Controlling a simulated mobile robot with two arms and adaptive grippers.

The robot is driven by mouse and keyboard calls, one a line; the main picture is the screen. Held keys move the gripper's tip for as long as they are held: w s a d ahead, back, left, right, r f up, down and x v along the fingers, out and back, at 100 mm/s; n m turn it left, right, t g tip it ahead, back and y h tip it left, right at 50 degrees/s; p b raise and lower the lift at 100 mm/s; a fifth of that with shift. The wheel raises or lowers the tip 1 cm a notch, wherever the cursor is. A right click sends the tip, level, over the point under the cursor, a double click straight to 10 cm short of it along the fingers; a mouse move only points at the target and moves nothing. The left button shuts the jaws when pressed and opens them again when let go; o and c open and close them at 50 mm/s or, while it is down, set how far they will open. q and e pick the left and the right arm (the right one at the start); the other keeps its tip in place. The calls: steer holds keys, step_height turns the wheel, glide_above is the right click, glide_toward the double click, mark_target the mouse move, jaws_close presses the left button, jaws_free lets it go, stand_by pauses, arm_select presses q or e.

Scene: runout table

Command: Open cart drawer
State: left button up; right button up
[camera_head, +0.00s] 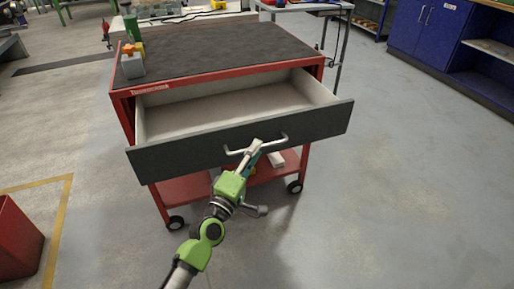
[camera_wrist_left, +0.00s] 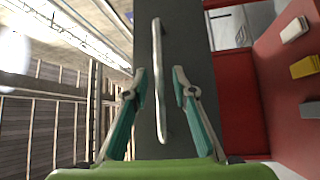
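The red cart (camera_head: 118,103) has a dark top and a wide drawer (camera_head: 185,153) with a dark grey front. The drawer is pulled well out, and its pale empty inside shows. A light bar handle (camera_head: 270,143) is on the drawer front. The handle also shows in the left wrist view (camera_wrist_left: 157,80). My left gripper (camera_head: 257,146) is at the handle. In the left wrist view, the two fingers of my left gripper (camera_wrist_left: 159,78) stand apart on either side of the bar, with gaps visible. My right gripper is not in view.
A grey and orange object (camera_head: 132,62) and a green bottle (camera_head: 131,24) stand on the cart top's left corner. A red bin (camera_head: 15,243) is at the lower left. Blue cabinets (camera_head: 428,32) stand at the upper right. The floor right of the cart is clear.

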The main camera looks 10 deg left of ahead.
arm_select(q)
steer(key=v, duration=1)
steer(key=shift+w, duration=0.1)
steer(key=s+a+f+m+g+y+p, duration=0.1)
steer(key=s+f+m+g+p, duration=0.15)
steer(key=f, duration=0.65)
steer(key=s+f+m+g+p, duration=0.1)
steer(key=f+m+g+p, duration=0.25)
steer(key=f, duration=0.55)
steer(key=s+a+f+m+g+y+p, duration=0.15)
steer(key=s+f+m+g+p, duration=0.3)
steer(key=s+f, duration=0.9)
steer(key=s+a+f+m+g+p, duration=0.1)
steer(key=s+f+m+g+p, duration=0.1)
steer(key=s, duration=0.7)
steer(key=s+a+f+m+g+y+p, duration=0.1)
steer(key=s+f+m+g+p, duration=0.1)
steer(key=s+f, duration=0.3)
steer(key=s+a+f+m+g+p, duration=0.2)
steer(key=s+f+g, duration=0.1)
steer(key=s, duration=1.1)
steer(key=shift+f+g, duration=0.35)
steer(key=shift+f, duration=0.1)
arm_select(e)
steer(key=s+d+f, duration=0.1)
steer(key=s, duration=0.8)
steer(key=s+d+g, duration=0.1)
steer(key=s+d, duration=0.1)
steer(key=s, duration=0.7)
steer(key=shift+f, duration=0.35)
